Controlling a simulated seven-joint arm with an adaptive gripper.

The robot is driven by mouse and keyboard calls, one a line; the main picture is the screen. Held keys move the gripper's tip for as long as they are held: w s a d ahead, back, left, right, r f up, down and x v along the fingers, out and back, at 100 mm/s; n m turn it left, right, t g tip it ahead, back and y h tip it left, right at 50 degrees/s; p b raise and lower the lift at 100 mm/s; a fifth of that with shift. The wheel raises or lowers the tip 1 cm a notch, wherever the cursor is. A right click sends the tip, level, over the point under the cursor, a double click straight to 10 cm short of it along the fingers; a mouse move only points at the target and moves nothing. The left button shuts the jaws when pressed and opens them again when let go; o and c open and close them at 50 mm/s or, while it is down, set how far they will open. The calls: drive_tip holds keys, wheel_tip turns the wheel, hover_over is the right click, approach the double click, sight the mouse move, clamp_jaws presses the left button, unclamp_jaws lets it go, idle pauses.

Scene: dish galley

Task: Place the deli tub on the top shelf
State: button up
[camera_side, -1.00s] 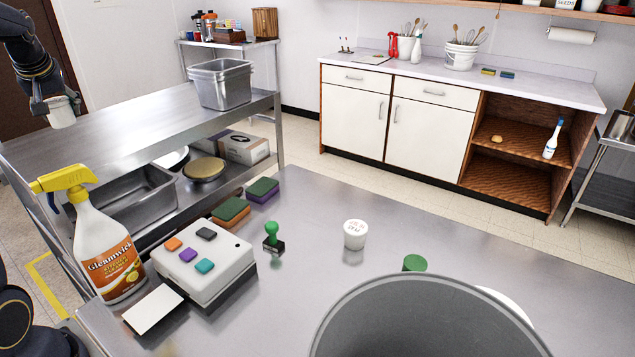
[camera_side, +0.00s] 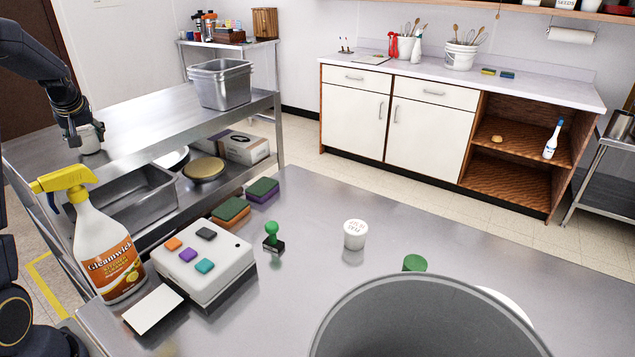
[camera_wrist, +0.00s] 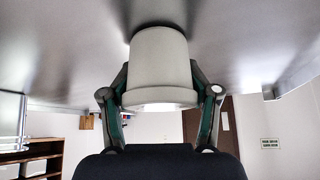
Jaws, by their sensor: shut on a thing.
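My gripper (camera_side: 80,130) is shut on a white deli tub (camera_side: 90,142) at the left end of the steel unit's top shelf (camera_side: 150,110). In the side view the tub is upright over the shelf surface, its upper part hidden by the fingers. In the wrist view the tub (camera_wrist: 160,65) sits between both fingers of my gripper (camera_wrist: 160,98), its base against or very close to the grey metal surface. I cannot tell for sure whether it touches.
Nested steel pans (camera_side: 220,85) stand at the shelf's far right; the middle is clear. A spray bottle (camera_side: 100,240) stands in front on the near table. A similar white lidded tub (camera_side: 355,235), a button box (camera_side: 205,265) and a large grey bin (camera_side: 425,320) are also there.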

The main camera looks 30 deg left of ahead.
drive_tip(key=shift+f, duration=0.1)
drive_tip(key=o, duration=1.3)
drive_tip(key=shift+d+r, duration=0.15)
drive_tip(key=shift+r, duration=0.3)
drive_tip(key=v, duration=1.1)
drive_tip(key=w+d+m+t+h, duration=0.25)
drive_tip(key=d+m, duration=0.25)
drive_tip(key=d, duration=1.5)
drive_tip(key=s+d+f+m+h, duration=0.1)
drive_tip(key=s+d+m, duration=0.1)
drive_tip(key=s+d, duration=0.2)
drive_tip(key=s+d+f+m+h, duration=0.1)
drive_tip(key=s+d+f+m, duration=0.1)
drive_tip(key=d, duration=0.7)
drive_tip(key=s+d+f+m+h, duration=0.1)
drive_tip(key=s+d+f+m, duration=0.1)
drive_tip(key=s+d+m, duration=0.2)
drive_tip(key=shift+s+d+h, duration=0.15)
drive_tip(key=shift+s+d, duration=0.25)
drive_tip(key=shift+d, duration=0.25)
drive_tip(key=shift+s+d+h, duration=0.1)
drive_tip(key=shift+s+d, duration=0.3)
drive_tip(key=shift+d, duration=0.3)
